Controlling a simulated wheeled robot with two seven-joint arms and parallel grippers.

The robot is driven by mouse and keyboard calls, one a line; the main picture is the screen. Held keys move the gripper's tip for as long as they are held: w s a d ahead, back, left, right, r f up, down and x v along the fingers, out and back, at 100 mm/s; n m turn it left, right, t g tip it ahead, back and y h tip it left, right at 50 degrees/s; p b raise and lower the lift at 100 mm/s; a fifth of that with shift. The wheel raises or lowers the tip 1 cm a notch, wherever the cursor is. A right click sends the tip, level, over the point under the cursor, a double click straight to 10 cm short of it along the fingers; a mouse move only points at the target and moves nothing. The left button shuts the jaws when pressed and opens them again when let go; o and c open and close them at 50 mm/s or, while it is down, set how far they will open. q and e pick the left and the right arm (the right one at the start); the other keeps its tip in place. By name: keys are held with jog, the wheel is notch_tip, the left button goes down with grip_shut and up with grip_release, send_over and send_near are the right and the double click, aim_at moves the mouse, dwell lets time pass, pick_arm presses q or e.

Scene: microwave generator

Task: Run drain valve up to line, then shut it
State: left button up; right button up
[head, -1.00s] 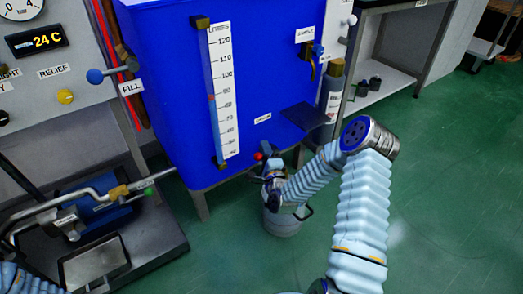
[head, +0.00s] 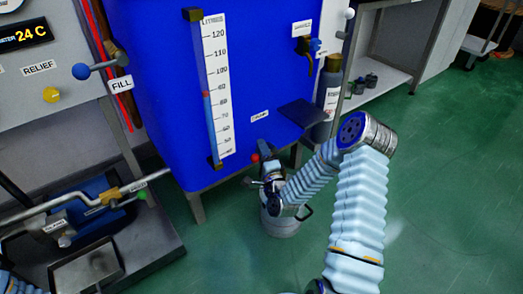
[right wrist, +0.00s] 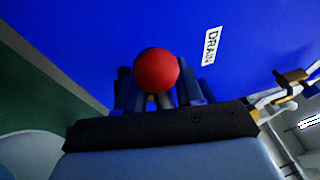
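The blue tank (head: 160,90) carries a white litre scale (head: 217,85) with a narrow sight tube (head: 202,125) on its left. A small red mark (head: 206,93) sits on the tube between 80 and 90; the liquid level is too small to tell. The drain valve's red ball knob (head: 256,157) is low on the tank front, below the drain label (head: 259,116). My right gripper (head: 266,170) is at the valve. In the right wrist view the red knob (right wrist: 156,69) covers the gap between its fingers, hiding whether they grip. My left gripper is out of view.
A metal bucket (head: 281,222) stands on the floor below the drain, partly behind my right arm. The green floor at right is clear.

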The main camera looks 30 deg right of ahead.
jog(key=v, duration=1.4)
jog(key=shift+w, duration=0.2)
